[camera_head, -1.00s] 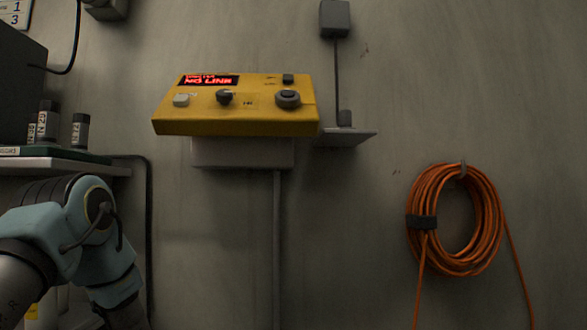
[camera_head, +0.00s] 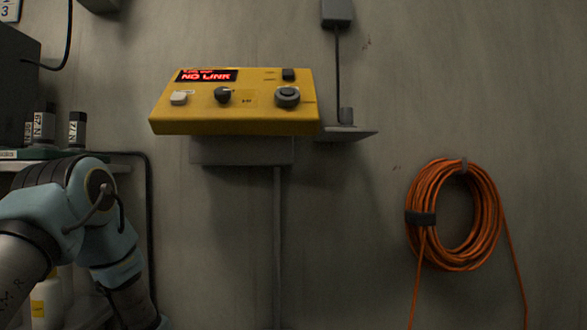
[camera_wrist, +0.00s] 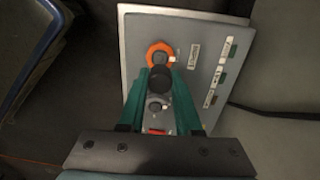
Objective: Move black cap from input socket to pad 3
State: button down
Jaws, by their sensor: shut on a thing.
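In the wrist view my gripper (camera_wrist: 160,78) has two green fingers, shut on a round black cap (camera_wrist: 158,81). The cap is held over a pale grey panel (camera_wrist: 190,28). An orange ring (camera_wrist: 158,47) with a dark centre lies just beyond the cap on the panel. A small round grey fitting (camera_wrist: 157,105) shows between the fingers, nearer the gripper's base. I cannot tell which of these is the input socket, which is pad 3, or whether the cap touches the panel. My gripper is out of the head view.
The panel has several small labels (camera_wrist: 229,47) along its right side. In the head view a yellow control box (camera_head: 235,127) reading "NO LINK" is on the wall. An orange cable coil (camera_head: 430,245) hangs at right. Labelled bottles (camera_head: 77,130) stand on the left shelf.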

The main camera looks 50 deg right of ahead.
jog(key=shift+r, duration=0.35)
jog(key=shift+d+f, duration=0.1)
dwell(0.3)
